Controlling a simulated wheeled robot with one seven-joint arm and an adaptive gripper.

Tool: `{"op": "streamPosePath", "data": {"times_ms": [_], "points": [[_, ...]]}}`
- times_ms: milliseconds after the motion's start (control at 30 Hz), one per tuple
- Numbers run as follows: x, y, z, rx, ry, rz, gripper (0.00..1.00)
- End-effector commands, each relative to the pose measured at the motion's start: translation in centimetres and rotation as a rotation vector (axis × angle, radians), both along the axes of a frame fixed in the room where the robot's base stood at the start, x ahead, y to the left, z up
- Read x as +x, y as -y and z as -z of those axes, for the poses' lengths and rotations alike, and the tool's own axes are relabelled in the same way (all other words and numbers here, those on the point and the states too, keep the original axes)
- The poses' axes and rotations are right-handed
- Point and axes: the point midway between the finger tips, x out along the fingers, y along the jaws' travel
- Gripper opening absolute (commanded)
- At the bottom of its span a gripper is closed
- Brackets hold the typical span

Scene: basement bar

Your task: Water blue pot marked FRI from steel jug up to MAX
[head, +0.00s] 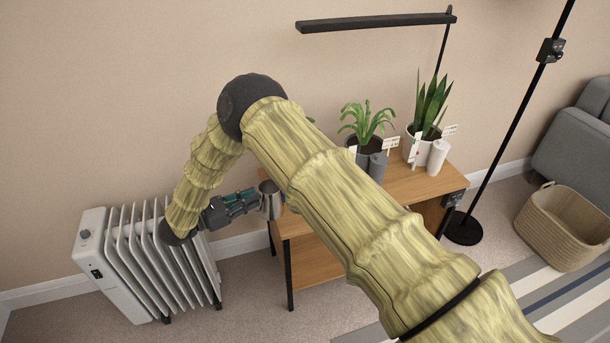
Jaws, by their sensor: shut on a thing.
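The steel jug (270,204) is at the left end of the wooden plant stand, left of my forearm. My gripper (252,199) comes in from the left and is shut on the jug. The jug looks roughly upright; I cannot tell whether it touches the stand or hangs just above it. No blue pot marked FRI shows clearly; my arm covers the left part of the stand top. A small leaf tip (310,119) shows above my arm. No MAX mark or water level can be made out.
A dark grey pot (352,146) and a white pot (408,150) with plants, tags and cylinders stand on the wooden stand (400,188). A white radiator (92,262) is below my gripper. A lamp pole (507,125), basket (562,228) and sofa are at right.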

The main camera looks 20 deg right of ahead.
Motion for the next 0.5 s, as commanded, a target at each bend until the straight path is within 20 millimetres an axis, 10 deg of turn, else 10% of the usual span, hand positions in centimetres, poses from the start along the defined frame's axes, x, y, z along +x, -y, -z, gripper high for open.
{"op": "streamPosePath", "data": {"times_ms": [500], "points": [[1.0, 2.8, -4.2, 0.275, -0.082, 0.007, 0.00]]}}
